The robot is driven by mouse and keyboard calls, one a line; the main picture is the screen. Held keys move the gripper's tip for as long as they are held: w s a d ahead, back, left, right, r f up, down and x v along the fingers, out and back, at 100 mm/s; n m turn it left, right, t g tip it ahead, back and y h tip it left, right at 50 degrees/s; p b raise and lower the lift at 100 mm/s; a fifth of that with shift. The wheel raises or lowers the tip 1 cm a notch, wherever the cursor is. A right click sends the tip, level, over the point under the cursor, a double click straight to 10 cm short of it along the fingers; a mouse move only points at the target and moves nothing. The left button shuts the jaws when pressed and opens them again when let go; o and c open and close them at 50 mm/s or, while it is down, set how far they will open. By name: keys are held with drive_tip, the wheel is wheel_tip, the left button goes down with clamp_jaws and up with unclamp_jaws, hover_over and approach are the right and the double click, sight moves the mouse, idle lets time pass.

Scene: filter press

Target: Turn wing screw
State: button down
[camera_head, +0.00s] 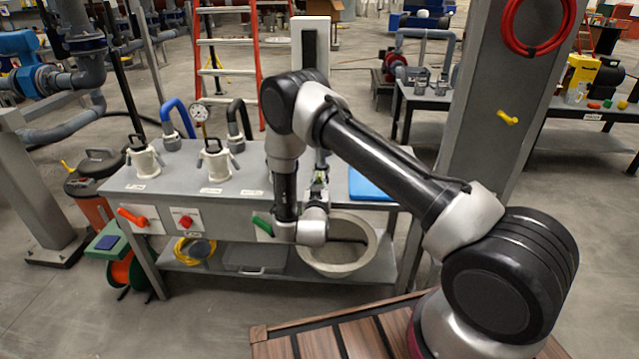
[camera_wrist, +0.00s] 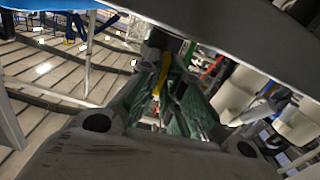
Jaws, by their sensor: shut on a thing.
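My gripper (camera_head: 319,182) is over the right part of the grey bench (camera_head: 170,183), partly hidden by my arm. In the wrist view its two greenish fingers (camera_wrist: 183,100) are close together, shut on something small. A narrow yellow piece (camera_wrist: 163,74) shows at the fingertips, in front of a dark round part (camera_wrist: 163,41). The wing screw's shape is not clear; the fingers and wrist cover most of the grip area. Two white vessels with black top handles stand to the left on the bench, one at the left (camera_head: 144,160) and one nearer my arm (camera_head: 214,161).
A blue mat (camera_head: 368,187) lies at the bench's right. A large round bowl (camera_head: 340,258) sits below. A grey pillar (camera_head: 495,90) stands right of the bench.

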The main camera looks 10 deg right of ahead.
drive_tip(key=m, duration=0.4)
drive_tip(key=shift+m, duration=0.3)
drive_tip(key=m, duration=0.3)
drive_tip(key=shift+d+m, duration=0.15)
drive_tip(key=shift+m, duration=0.15)
drive_tip(key=m, duration=0.3)
drive_tip(key=shift+s+f+m, duration=0.1)
drive_tip(key=shift+f+m, duration=0.05)
drive_tip(key=shift+m, duration=2.05)
drive_tip(key=c, duration=1.6)
unclamp_jaws()
drive_tip(key=v, duration=1.2)
